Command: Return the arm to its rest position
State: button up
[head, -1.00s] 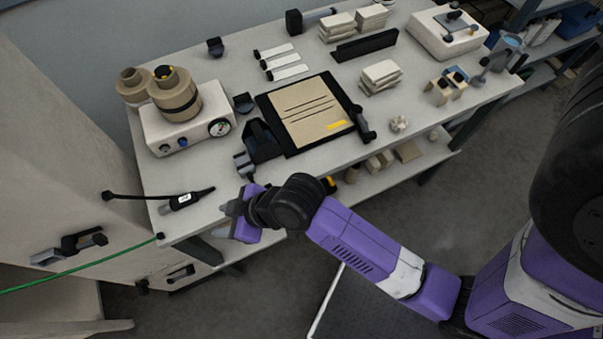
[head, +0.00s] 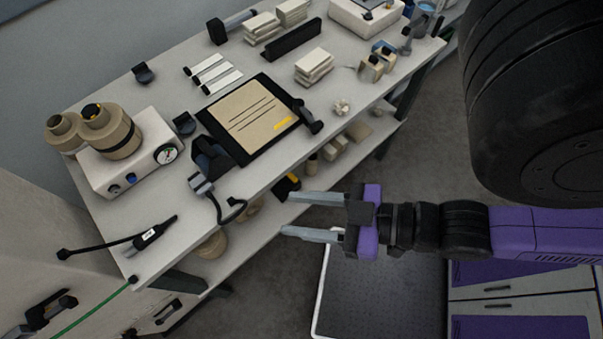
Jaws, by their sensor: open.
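My gripper (head: 308,216) is in the middle of the head view, in front of the workbench's near edge. Its two grey fingers are spread apart and point left, with nothing between them. My purple and black arm stretches from the gripper to the right edge of the picture. The gripper looks clear of the bench top (head: 255,178), above the floor and the dark tray-like surface (head: 380,290). Whether that surface is part of my base I cannot tell.
The bench holds a white unit with kraft rolls (head: 110,135), a kraft sheet on a black board (head: 250,118), white strips (head: 212,70) and a black cabled tool (head: 150,235). A lower shelf (head: 270,215) holds several items. Open floor (head: 425,130) lies right of the bench.

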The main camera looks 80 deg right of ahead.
notch_tip(320, 180, down, 8)
jog(key=b, duration=0.7)
jog(key=shift+b, duration=0.4)
jog(key=shift+r, duration=0.1)
